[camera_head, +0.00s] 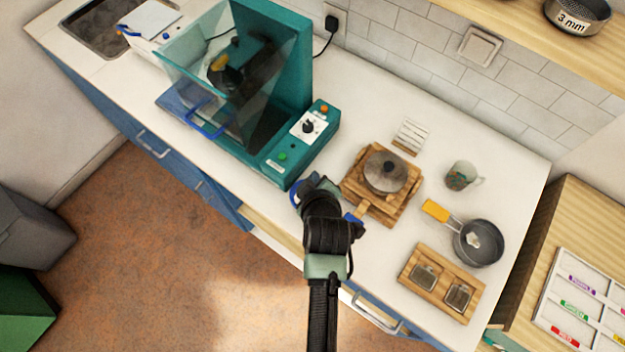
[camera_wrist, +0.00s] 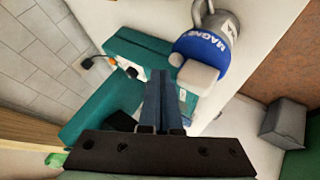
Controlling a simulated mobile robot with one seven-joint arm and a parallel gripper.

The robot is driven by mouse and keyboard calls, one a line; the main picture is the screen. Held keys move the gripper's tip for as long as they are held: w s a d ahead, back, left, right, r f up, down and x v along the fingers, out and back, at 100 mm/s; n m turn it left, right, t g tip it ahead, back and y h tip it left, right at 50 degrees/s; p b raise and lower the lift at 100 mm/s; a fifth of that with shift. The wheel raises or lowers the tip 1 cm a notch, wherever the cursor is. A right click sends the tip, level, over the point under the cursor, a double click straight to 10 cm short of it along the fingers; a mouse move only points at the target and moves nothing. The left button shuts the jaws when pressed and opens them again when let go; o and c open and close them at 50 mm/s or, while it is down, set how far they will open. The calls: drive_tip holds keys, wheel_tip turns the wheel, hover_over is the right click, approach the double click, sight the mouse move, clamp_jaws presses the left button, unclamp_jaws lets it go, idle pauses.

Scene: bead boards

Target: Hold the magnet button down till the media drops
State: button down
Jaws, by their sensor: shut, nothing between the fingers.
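The magnet (camera_wrist: 208,47) has a blue collar with partly visible lettering "MAGNE", a grey metal top and a pale, block-shaped button (camera_wrist: 197,77). In the head view, a bit of blue (camera_head: 295,194) shows beside my gripper (camera_head: 303,185), at the counter's front edge by the teal machine. My gripper also shows in the wrist view (camera_wrist: 159,75); its two dark fingers are together and empty. The fingertips are just left of the pale button in that picture; I cannot tell whether they touch it. No media is clearly seen on the magnet.
The teal machine (camera_head: 292,65) with a clear guard stands left of my gripper. A lidded pot (camera_head: 385,172) on a wooden board stands right, with a mug (camera_head: 461,177), a yellow-handled pan (camera_head: 478,243) and a wooden tray (camera_head: 415,262) beyond. A sieve (camera_head: 578,14) is on the shelf.

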drive_tip(key=shift+f, duration=0.15)
drive_tip(key=shift+f+b, duration=0.3)
drive_tip(key=shift+f+b, duration=0.35)
drive_tip(key=shift+f, duration=0.2)
idle(0.6)
drive_tip(key=shift+s+f, duration=0.3)
drive_tip(key=shift+f, duration=0.1)
idle(1.4)
drive_tip(key=shift+w+r+p, duration=0.2)
drive_tip(key=shift+r+p, duration=0.55)
drive_tip(key=shift+r, duration=0.5)
wheel_tip(320, 180, up, 5)
drive_tip(key=p, duration=0.4)
